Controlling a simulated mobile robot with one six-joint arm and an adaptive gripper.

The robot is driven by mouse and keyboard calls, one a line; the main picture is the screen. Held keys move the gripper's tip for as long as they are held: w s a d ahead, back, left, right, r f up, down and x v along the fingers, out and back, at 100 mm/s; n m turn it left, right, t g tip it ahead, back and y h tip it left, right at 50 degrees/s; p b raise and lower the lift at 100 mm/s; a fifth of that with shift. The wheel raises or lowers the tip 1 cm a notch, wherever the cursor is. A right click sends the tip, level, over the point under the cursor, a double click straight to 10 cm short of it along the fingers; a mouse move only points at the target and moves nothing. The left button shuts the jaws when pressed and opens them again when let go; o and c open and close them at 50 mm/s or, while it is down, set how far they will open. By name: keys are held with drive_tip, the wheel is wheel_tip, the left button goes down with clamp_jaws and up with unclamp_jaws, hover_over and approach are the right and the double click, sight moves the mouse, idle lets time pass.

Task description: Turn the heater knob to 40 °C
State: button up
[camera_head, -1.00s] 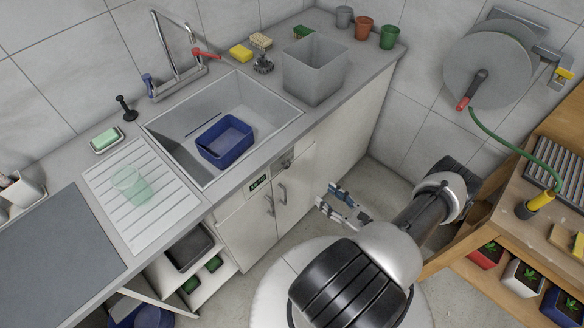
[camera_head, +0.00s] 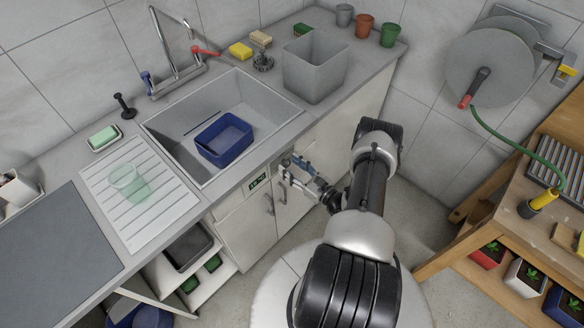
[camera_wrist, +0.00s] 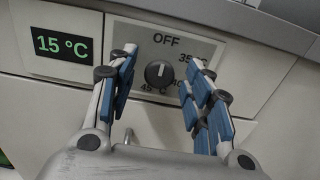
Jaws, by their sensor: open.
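The heater knob (camera_wrist: 158,73) is a dark round dial with a light pointer line, on a grey plate (camera_wrist: 206,47) marked OFF, 35, 40 and 45 °C. The pointer line stands about upright, toward OFF. A display (camera_wrist: 62,44) left of it reads 15 °C in green; it shows small in the head view (camera_head: 259,183). My gripper (camera_wrist: 160,75) is open, with its blue-padded fingers on either side of the knob and apart from it. In the head view my gripper (camera_head: 286,171) is at the cabinet front and hides the knob.
The counter edge (camera_wrist: 250,22) runs just above the panel. Cabinet handles (camera_head: 269,205) sit below it. The sink (camera_head: 160,127) holds a blue basin (camera_head: 224,140). A wooden bench (camera_head: 480,222) and hose reel (camera_head: 490,65) stand at right.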

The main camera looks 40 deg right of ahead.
drive_tip(key=c, duration=1)
